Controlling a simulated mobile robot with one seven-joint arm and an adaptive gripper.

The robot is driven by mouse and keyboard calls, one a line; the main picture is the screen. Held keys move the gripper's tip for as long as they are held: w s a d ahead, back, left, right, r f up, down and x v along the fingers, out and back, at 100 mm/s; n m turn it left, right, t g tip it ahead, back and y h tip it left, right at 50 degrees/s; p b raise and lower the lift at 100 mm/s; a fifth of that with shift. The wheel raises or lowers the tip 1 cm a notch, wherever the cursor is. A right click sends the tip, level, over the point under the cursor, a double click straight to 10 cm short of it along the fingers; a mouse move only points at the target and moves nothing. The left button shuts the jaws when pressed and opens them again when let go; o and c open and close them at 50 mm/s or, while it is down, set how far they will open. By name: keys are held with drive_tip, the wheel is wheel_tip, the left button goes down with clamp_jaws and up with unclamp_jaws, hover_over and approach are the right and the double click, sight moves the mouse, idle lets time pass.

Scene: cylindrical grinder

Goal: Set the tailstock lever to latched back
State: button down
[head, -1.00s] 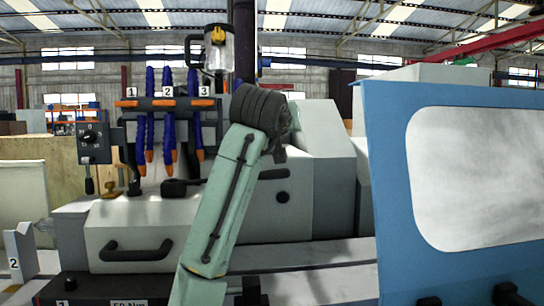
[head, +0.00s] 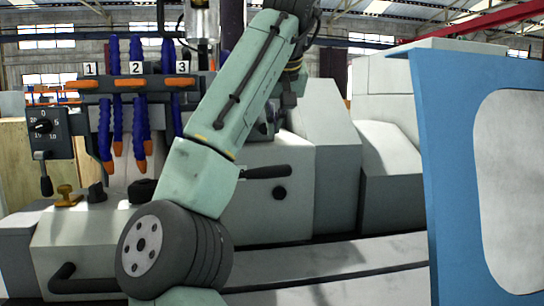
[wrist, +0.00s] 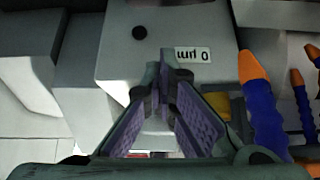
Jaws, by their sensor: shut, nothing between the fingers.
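A black lever handle (head: 266,172) sticks out to the right from behind my arm, in front of the grey machine housing (head: 290,222). It lies about level; its pivot end is hidden by my arm. I cannot tell its latch state. My gripper (wrist: 167,65) shows in the wrist view, with its fingertips together and nothing held. The lever is not clearly seen in the wrist view. In the head view my arm hides the gripper.
Blue hoses with orange tips (head: 138,120) hang at the left, and also show at the right of the wrist view (wrist: 262,100). A dial box (head: 45,134) is at far left. A blue-framed guard with a window (head: 450,180) stands at right. A black bar handle (head: 75,283) is at lower left.

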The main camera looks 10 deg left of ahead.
wheel_tip(320, 180, down, 8)
drive_tip(key=w+p, duration=0.2)
drive_tip(key=shift+a+p, duration=0.4)
drive_tip(key=shift+a, duration=0.05)
drive_tip(key=shift+r, duration=0.1)
idle(0.4)
